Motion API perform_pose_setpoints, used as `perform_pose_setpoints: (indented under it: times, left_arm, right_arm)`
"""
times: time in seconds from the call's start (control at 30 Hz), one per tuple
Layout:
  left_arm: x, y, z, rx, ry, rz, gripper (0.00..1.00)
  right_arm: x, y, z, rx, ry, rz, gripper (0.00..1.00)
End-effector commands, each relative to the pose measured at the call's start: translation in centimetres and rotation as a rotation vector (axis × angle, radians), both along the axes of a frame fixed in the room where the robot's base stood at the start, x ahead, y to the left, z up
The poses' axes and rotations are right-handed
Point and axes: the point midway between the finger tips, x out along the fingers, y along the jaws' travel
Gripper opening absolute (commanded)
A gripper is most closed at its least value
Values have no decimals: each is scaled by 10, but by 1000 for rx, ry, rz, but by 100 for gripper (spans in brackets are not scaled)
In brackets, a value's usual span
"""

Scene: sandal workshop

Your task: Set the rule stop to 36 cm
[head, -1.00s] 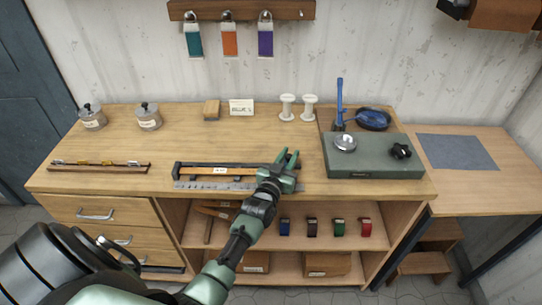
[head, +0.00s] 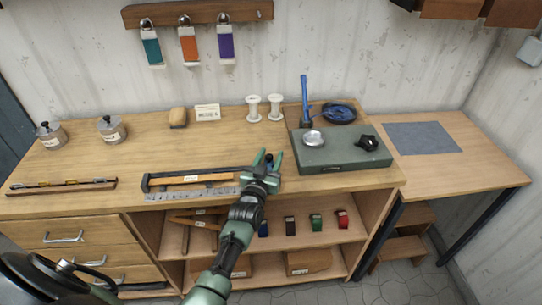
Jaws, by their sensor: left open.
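The rule fixture (head: 160,182) lies along the front of the wooden bench, with a dark bar, a wooden strip with a small label, and a silver graduated scale (head: 195,193). My left gripper (head: 268,158) is open at the fixture's right end, with its green fingers pointing away from me. A small dark blue piece shows between the fingers; I cannot tell whether it is the rule stop or whether the fingers touch it. The gripper and wrist hide the right end of the rule. The scale's numbers are too small to read. My right gripper is not in view.
Right of the gripper, a green-grey slab (head: 340,157) carries a metal disc and a black knob. A blue-handled tool (head: 305,100) stands behind it. White spools (head: 264,108) stand at the back. A narrow rack (head: 62,187) lies at the left. Clear bench lies behind the rule.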

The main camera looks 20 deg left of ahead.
Motion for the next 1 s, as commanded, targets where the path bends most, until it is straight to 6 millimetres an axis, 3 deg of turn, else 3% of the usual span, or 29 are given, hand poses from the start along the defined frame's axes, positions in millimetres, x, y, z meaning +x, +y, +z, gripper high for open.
perform_pose_setpoints:
  times: [0.3, 0.5, 1.0]
  left_arm:
    - [-47, -9, -2, -1, 2, -1, 42]
    - [-68, -14, -1, 0, 0, -2, 42]
    - [-72, -14, 0, 0, 0, -2, 42]
  right_arm:
    - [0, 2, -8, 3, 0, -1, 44]
    - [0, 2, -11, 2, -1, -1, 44]
    - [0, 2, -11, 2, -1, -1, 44]
